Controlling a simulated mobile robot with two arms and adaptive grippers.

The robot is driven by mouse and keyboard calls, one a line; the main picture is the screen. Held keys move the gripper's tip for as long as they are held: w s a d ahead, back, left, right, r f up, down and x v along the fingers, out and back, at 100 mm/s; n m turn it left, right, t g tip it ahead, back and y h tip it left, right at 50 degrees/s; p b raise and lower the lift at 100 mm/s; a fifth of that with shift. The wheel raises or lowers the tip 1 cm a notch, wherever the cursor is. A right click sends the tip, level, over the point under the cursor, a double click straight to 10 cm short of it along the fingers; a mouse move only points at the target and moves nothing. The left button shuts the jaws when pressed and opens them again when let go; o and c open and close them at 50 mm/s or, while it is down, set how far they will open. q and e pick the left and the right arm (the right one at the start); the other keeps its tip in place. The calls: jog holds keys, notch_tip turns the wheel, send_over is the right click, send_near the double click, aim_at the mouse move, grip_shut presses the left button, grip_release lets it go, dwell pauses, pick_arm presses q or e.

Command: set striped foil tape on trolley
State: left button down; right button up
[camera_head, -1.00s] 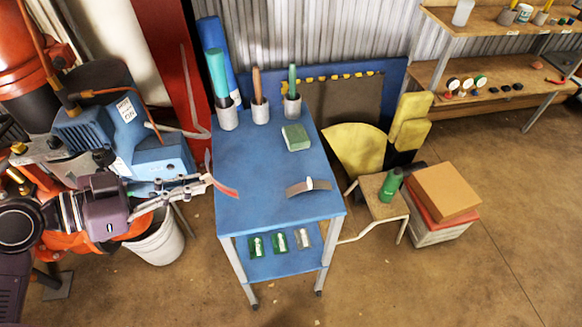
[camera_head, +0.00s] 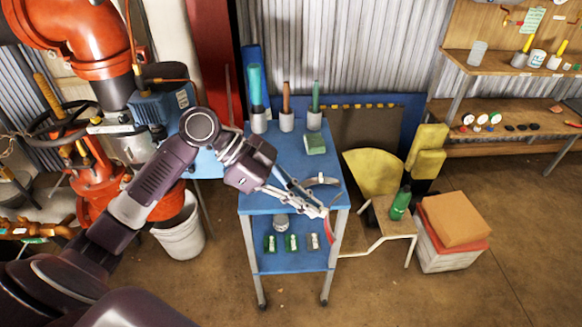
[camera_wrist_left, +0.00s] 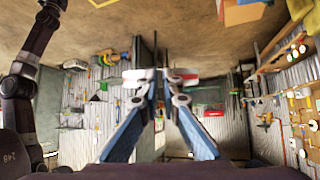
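The blue trolley (camera_head: 262,201) stands in the middle of the head view, with a top and a lower shelf. My left gripper (camera_head: 322,211) is over its front right edge, fingers pointing right and down. A thin curved strip with a red part (camera_head: 329,231) sits at the fingertips; I take it for the striped foil tape. In the wrist view my left gripper (camera_wrist_left: 157,77) has its fingers close together, with red and white patches at the tips. My right gripper is not in view.
A green block (camera_head: 315,144) and several grey cups with rolls stand at the trolley's back. The lower shelf holds small green items (camera_head: 291,242). A yellow chair (camera_head: 372,173), a stool with a green bottle (camera_head: 399,203) and stacked boxes (camera_head: 455,220) stand to the right.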

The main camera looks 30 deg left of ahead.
pick_arm(q)
jog(key=w+a+m+g+y+p, duration=0.2)
jog(key=w+a+m+g+y, duration=0.15)
jog(key=w+m+y, duration=0.5)
jog(key=w+a+r+m+t+y+p, duration=0.1)
jog(key=w+a+r+m+t, duration=0.2)
jog(key=a+m, duration=0.35)
jog(key=w+a+r+m+t+y+p, duration=0.1)
jog(key=w+a+r+m+t, duration=0.2)
jog(key=a, duration=0.7)
jog(key=shift+m, duration=0.6)
jog(key=f+p, duration=0.1)
jog(key=f, duration=1.2)
jog(key=f+p, duration=0.1)
jog(key=f, duration=0.5)
jog(key=shift+s+a+f+p, duration=0.15)
jog(key=shift+s+f+p, duration=0.15)
jog(key=shift+s, duration=0.1)
jog(key=c, duration=2.2)
grip_release()
jog(key=shift+g, duration=0.25)
jog(key=shift+o, duration=0.2)
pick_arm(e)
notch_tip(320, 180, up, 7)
pick_arm(q)
jog(key=shift+r, duration=0.1)
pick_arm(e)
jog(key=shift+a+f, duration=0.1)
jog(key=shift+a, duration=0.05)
